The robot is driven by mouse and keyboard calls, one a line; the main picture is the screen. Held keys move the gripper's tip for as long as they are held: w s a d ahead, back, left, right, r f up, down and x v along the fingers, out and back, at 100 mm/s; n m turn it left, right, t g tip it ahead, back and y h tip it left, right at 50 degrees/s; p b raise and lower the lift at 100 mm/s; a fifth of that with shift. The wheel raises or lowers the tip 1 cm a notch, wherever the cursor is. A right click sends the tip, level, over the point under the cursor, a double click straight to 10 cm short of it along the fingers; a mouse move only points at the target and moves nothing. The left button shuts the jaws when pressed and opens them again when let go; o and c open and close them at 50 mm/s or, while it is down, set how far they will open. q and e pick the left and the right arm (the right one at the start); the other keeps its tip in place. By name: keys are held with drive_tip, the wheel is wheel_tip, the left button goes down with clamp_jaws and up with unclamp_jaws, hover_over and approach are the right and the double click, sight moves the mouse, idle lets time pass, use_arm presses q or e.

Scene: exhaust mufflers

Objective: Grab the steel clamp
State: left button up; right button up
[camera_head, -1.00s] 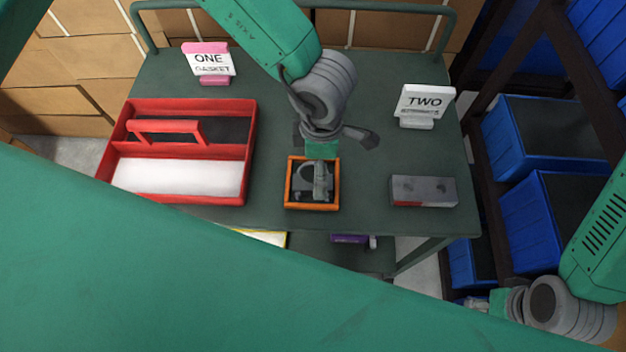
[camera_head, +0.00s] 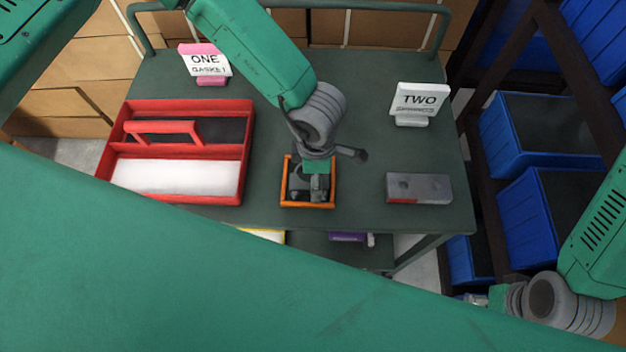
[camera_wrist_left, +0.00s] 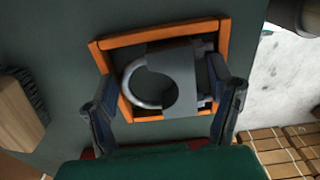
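The steel clamp (camera_wrist_left: 178,80), a grey C-shaped ring on a flat body, lies in a small orange tray (camera_wrist_left: 130,38) on the cart. In the left wrist view my left gripper (camera_wrist_left: 160,78) is open, with one finger on each side of the clamp; I cannot tell whether they touch it. In the head view my left gripper (camera_head: 312,188) is down over the orange tray (camera_head: 308,206) and hides much of the clamp. My right gripper (camera_head: 476,300) is low at the right, away from the cart top, too small to read.
A red toolbox (camera_head: 246,150) with a handle stands left of the tray. A grey block (camera_head: 420,188) lies to the right. Signs ONE (camera_head: 205,62) and TWO (camera_head: 418,102) stand behind. Blue bins (camera_head: 535,130) fill a rack at the right. Bare cart top separates these items.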

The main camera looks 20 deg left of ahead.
use_arm(q)
drive_tip(key=shift+c, duration=1.1)
drive_tip(key=shift+a, duration=0.5)
drive_tip(key=shift+a+r, duration=0.15)
drive_tip(key=shift+a, duration=0.05)
drive_tip(key=shift+w+a+r, duration=0.1)
drive_tip(key=shift+r, duration=0.45)
clamp_jaws()
drive_tip(key=r, duration=0.5)
drive_tip(key=shift+d+r, duration=0.25)
drive_tip(key=shift+d, duration=0.15)
drive_tip(key=r, duration=0.1)
drive_tip(key=a+r, duration=0.1)
drive_tip(key=r, duration=0.1)
drive_tip(key=shift+c, duration=1.7)
unclamp_jaws()
drive_tip(key=shift+r, duration=0.1)
drive_tip(key=o, duration=1.3)
drive_tip(key=shift+d, duration=0.5)
drive_tip(key=o, duration=0.4)
drive_tip(key=shift+d, duration=0.15)
drive_tip(key=shift+c, duration=0.2)
use_arm(e)
drive_tip(key=shift+a+f, duration=0.1)
